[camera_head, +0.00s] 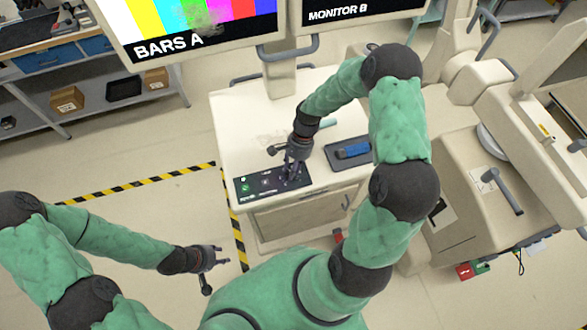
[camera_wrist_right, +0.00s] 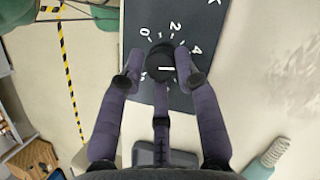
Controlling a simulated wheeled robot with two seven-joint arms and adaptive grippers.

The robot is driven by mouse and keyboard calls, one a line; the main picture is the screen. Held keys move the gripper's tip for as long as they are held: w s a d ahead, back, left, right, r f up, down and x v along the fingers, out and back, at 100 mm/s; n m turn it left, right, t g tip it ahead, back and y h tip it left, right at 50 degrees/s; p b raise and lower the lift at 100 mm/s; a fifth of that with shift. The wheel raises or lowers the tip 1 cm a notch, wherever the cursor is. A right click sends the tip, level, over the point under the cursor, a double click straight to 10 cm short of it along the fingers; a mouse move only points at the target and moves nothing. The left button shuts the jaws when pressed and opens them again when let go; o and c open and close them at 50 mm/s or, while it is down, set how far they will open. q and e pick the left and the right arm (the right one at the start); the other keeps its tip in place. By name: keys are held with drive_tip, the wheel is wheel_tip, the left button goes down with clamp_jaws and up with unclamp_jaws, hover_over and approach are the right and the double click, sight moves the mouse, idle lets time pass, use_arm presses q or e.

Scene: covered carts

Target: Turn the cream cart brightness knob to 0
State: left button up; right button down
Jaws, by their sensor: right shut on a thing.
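The black brightness knob (camera_wrist_right: 161,58) sits on a dark control panel (camera_wrist_right: 205,28) in the right wrist view. The numbers 0, 2 and 4 show around its far side; a short white line on the knob lies roughly crosswise, and its exact pointing is unclear. My right gripper (camera_wrist_right: 160,70) is closed around the knob with its purple fingers. In the head view the panel (camera_head: 246,186) lies on the front of the cream cart (camera_head: 230,135), and my right gripper (camera_head: 291,172) hides the knob there. My left gripper (camera_head: 222,259) is open and empty, left of the cart above the floor.
A dark tray (camera_head: 335,163) with a blue object (camera_head: 353,151) lies right of the panel. Two monitors (camera_head: 195,25) (camera_head: 340,12) stand behind. Another beige machine (camera_head: 460,185) stands to the right. Striped tape (camera_head: 140,182) marks the floor, which is clear left of the cart.

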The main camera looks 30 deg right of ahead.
drive_tip(key=n, duration=0.2)
drive_tip(key=n+g+h+b, duration=0.1)
drive_tip(key=n, duration=0.3)
drive_tip(key=shift+w+a+n+g+h, duration=0.3)
drive_tip(key=shift+w+g+h, duration=0.05)
drive_tip(key=shift+g+h, duration=0.05)
drive_tip(key=n+h, duration=0.1)
drive_tip(key=n, duration=0.2)
drive_tip(key=n+g+h+b, duration=0.1)
drive_tip(key=n, duration=0.2)
drive_tip(key=shift+s+a, duration=0.15)
drive_tip(key=shift+a, duration=0.05)
drive_tip(key=n+h, duration=0.1)
drive_tip(key=n, duration=0.2)
drive_tip(key=n+h+b, duration=0.1)
drive_tip(key=n, duration=0.2)
drive_tip(key=shift+s+a+f+n+t+h, duration=0.1)
drive_tip(key=shift+s+a+n+t+h, duration=0.05)
drive_tip(key=shift+n+t+h, duration=0.2)
drive_tip(key=n+h, duration=0.1)
drive_tip(key=n, duration=0.2)
drive_tip(key=n+t+b, duration=0.1)
drive_tip(key=n, duration=0.2)
drive_tip(key=shift+s+t+h, duration=0.2)
drive_tip(key=shift+t+h, duration=0.05)
drive_tip(key=shift+h, duration=0.1)
drive_tip(key=shift+n, duration=0.25)
